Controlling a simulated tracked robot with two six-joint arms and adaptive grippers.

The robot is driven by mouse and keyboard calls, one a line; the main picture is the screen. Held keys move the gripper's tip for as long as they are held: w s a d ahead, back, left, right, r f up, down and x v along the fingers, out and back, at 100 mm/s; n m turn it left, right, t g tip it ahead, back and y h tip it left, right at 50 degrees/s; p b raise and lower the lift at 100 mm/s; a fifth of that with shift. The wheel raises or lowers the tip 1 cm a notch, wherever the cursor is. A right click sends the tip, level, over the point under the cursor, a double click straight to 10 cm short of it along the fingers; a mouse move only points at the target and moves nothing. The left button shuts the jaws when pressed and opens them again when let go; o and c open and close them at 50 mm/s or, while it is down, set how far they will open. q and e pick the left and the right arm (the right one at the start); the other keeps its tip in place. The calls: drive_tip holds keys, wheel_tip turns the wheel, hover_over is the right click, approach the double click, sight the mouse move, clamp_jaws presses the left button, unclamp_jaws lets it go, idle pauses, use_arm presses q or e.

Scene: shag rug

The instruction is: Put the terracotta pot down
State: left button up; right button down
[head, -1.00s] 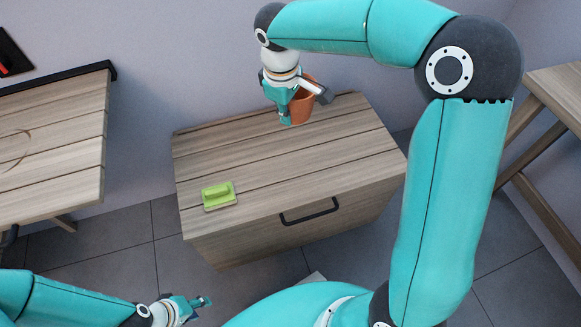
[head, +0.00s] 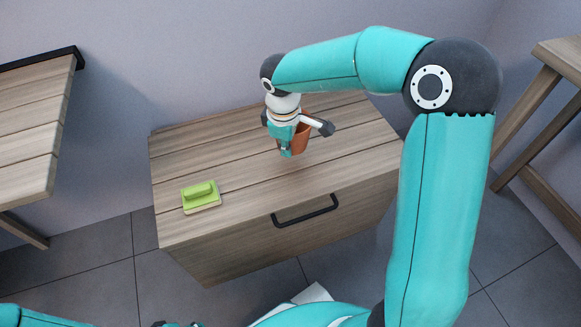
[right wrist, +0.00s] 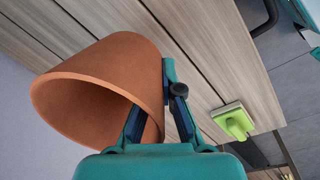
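The terracotta pot (head: 304,140) is at my right gripper (head: 304,142), over the middle to back part of the wooden cabinet top (head: 240,165). In the right wrist view the pot (right wrist: 125,65) shows its open mouth. One finger of the right gripper (right wrist: 157,108) reaches into the mouth and the other lies along the outside, so the wall is pinched between them. The pot's base is hidden, and I cannot tell whether it touches the top. Only a sliver of my left gripper (head: 172,324) shows at the bottom edge; its fingers cannot be made out.
A green block-shaped thing with a handle (head: 201,197) lies on the cabinet top at the front left; it also shows in the right wrist view (right wrist: 234,122). The cabinet has a black drawer handle (head: 305,212). Other wooden tables stand left (head: 35,125) and right (head: 560,60).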

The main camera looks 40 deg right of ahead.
sight(288, 171)
wheel_tip(288, 171, down, 7)
drive_tip(key=b, duration=0.2)
drive_tip(key=shift+b, duration=0.35)
drive_tip(key=c, duration=1.3)
unclamp_jaws()
drive_tip(key=r+p, duration=0.1)
drive_tip(key=r, duration=0.3)
drive_tip(key=r+p, duration=0.2)
drive_tip(key=r, duration=0.2)
drive_tip(key=a+r+p, duration=0.1)
drive_tip(key=r+p, duration=0.1)
drive_tip(key=r, duration=0.2)
drive_tip(key=shift+s, duration=0.4)
